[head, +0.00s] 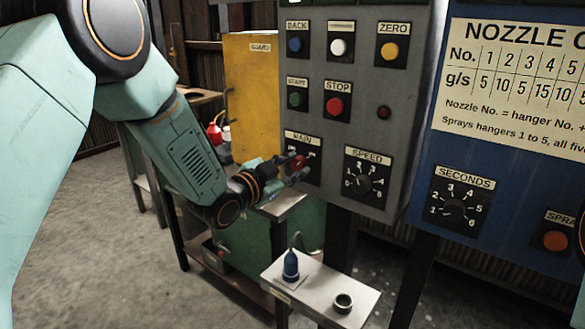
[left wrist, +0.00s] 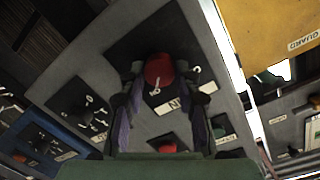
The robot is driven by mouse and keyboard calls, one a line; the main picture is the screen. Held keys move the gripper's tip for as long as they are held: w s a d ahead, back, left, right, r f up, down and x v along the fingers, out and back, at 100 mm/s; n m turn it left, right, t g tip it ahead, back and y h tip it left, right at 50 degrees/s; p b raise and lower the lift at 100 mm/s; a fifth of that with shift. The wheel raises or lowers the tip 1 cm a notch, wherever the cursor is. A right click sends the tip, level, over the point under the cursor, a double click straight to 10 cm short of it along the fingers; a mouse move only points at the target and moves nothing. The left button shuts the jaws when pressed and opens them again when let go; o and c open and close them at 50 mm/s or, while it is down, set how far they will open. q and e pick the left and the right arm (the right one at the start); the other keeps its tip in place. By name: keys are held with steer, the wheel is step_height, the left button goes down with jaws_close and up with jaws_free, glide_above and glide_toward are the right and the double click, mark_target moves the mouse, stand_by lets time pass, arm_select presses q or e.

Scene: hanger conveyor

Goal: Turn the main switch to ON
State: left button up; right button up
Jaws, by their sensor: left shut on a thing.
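The main switch is a red knob (head: 297,162) on a black plate under a MAIN label (head: 302,138), low on the left of the grey control panel (head: 350,110). My left gripper (head: 294,168) reaches it from the left and is shut on the knob. In the left wrist view the red knob (left wrist: 158,68) sits between the two fingertips of my left gripper (left wrist: 162,78), with a white mark on it and white marks on the plate around it. The fingers partly cover the plate, and I cannot tell which position the knob points to. My right gripper is not in view.
Above the switch are START (head: 295,98) and STOP (head: 335,106) buttons; the SPEED dial (head: 364,184) is close on its right. A blue panel (head: 480,170) stands further right. A yellow guard (head: 250,90) stands left.

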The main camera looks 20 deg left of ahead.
arm_select(q)
steer(key=shift+r, duration=0.1)
stand_by(0.3)
steer(key=o, duration=1.1)
steer(key=shift+o, duration=0.2)
steer(key=v, duration=1.2)
